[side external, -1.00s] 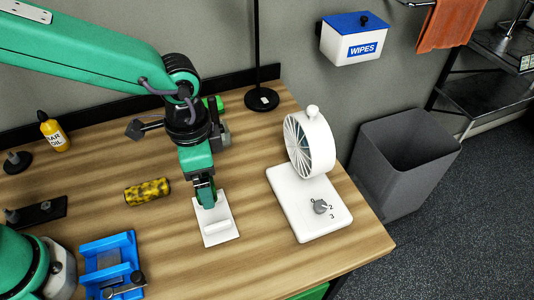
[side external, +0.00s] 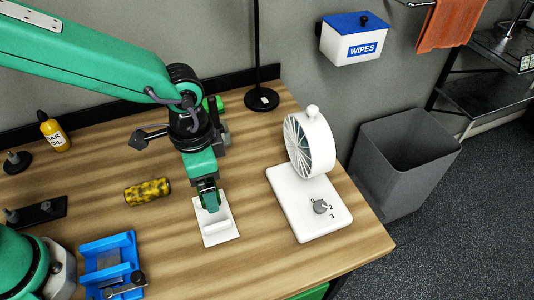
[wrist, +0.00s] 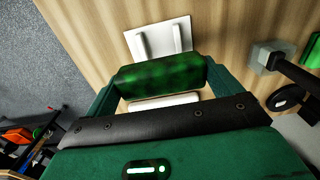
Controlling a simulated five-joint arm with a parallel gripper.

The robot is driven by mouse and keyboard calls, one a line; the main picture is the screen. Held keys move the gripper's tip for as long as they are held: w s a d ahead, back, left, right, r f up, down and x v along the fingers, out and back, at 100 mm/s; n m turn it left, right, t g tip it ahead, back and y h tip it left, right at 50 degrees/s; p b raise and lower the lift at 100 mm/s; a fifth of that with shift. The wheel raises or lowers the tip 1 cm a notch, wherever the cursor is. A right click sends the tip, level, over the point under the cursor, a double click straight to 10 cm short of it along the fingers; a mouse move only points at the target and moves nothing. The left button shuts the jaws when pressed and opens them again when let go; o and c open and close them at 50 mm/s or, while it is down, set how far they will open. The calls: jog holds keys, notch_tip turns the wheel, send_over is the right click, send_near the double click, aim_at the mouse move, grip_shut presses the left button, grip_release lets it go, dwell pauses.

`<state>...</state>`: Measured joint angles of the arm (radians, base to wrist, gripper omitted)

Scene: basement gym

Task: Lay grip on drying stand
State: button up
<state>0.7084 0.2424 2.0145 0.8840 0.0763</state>
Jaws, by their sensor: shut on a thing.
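In the wrist view, a dark green mottled cylindrical grip (wrist: 160,74) lies crosswise between the two fingers of my gripper (wrist: 160,78), which is shut on its ends. The white drying stand (wrist: 143,42), a flat plate with raised ridges, shows beyond and below the grip. In the side view, my gripper (side external: 209,204) points down over the back part of the stand (side external: 219,239). The held grip is hard to make out there among the green fingers. Whether it touches the stand I cannot tell.
A yellow and black grip (side external: 147,192) lies to the left of the stand. A blue holder (side external: 108,262) is at the front left. A white fan on a base (side external: 309,213) stands to the right. An oil bottle (side external: 54,132) is at the back left. Bare wood surrounds the stand.

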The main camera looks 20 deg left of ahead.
jog(key=shift+f, duration=2.8)
jog(key=shift+f, duration=1.55)
jog(key=o, duration=0.7)
jog(key=shift+r, duration=0.2)
jog(key=shift+r, duration=3.75)
